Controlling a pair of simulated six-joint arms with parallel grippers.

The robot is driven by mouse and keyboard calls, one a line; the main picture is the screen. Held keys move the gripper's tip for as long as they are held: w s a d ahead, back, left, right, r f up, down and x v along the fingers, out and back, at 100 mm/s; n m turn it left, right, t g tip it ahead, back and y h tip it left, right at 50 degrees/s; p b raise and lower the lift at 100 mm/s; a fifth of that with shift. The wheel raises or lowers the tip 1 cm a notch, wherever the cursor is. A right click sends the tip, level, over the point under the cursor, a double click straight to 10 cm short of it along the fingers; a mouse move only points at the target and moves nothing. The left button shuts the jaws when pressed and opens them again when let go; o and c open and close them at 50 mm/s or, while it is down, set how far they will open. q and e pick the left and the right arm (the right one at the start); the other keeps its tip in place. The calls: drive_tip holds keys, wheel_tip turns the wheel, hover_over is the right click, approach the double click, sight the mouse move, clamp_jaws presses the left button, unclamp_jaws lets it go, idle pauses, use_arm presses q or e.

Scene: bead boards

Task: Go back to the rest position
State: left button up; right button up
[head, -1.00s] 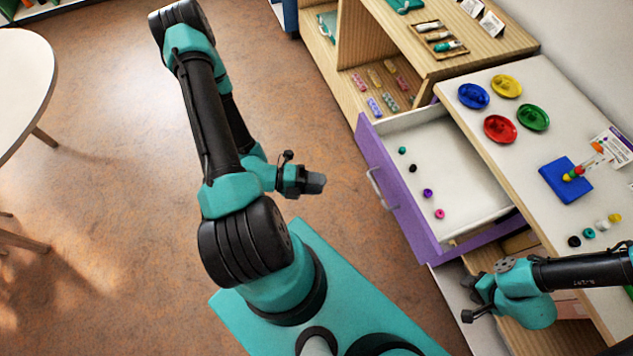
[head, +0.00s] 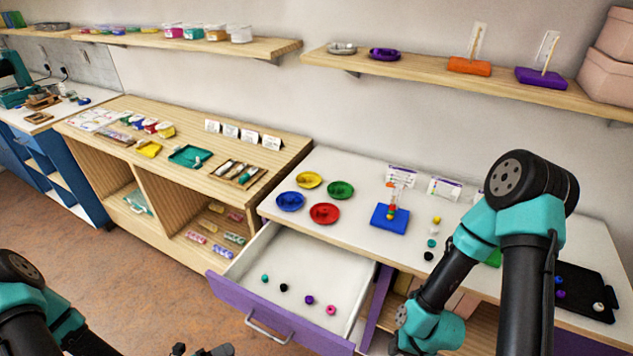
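My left gripper (head: 203,350) shows only in part at the bottom edge of the head view, left of the open drawer; whether its fingers are open or shut is not clear. My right arm stands over the right part of the white table, bent down at the elbow. Its wrist (head: 430,330) is in front of the table, right of the drawer, and its fingers are out of view. The open purple drawer (head: 345,265) holds a teal, a black, a purple and a pink bead in a row.
The white table (head: 290,225) bears several coloured dishes, a blue board (head: 390,217) with beads stacked on its peg, loose beads and a black tray (head: 585,285). A wooden shelf unit (head: 275,160) stands left of it. Wall shelves hang above. Open floor lies at lower left.

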sight(265, 332)
use_arm(q)
drive_tip(key=shift+x, duration=3)
drive_tip(key=shift+a, duration=0.1)
drive_tip(key=v, duration=1.2)
drive_tip(key=x, duration=1.7)
drive_tip(key=shift+w+d, duration=0.1)
drive_tip(key=shift+d, duration=0.1)
drive_tip(key=shift+w, duration=0.3)
